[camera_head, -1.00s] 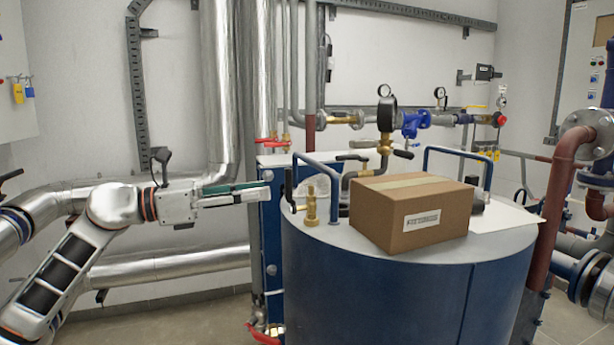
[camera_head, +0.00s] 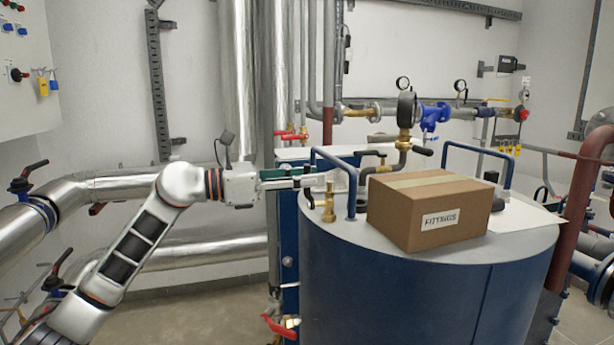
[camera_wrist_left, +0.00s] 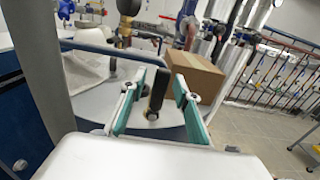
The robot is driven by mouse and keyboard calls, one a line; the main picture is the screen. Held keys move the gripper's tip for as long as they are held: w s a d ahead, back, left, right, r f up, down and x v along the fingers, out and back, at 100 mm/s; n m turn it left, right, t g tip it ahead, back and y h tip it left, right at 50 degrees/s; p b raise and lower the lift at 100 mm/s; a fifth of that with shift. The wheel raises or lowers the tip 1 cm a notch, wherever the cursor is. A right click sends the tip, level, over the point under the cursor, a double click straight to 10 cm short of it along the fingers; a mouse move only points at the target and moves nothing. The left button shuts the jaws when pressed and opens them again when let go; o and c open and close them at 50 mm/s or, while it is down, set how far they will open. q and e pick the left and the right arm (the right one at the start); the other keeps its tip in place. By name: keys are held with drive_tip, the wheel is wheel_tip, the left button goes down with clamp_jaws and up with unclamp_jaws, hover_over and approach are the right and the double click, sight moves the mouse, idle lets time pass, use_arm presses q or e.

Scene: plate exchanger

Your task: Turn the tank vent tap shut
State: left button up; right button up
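The tank vent tap (camera_head: 329,205) is a small upright brass fitting on the left part of the tank top (camera_head: 350,232). In the left wrist view its dark lever (camera_wrist_left: 158,90) stands up between the finger pads, with brass at its foot. My left gripper (camera_head: 320,181) comes in level from the left, its fingertips close to the upper part of the tap. In the left wrist view the left gripper (camera_wrist_left: 156,88) is open, with a gap on both sides of the lever. I cannot tell whether either finger touches it. My right gripper is not in view.
A cardboard box (camera_head: 425,208) stands on the tank to the right of the tap. A blue bent rail (camera_head: 350,185) rises right beside the tap. A black-handled pipe valve (camera_head: 405,145) and gauge stand behind. Silver pipes (camera_head: 110,190) run behind my left arm.

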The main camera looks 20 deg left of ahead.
use_arm(q)
clamp_jaws()
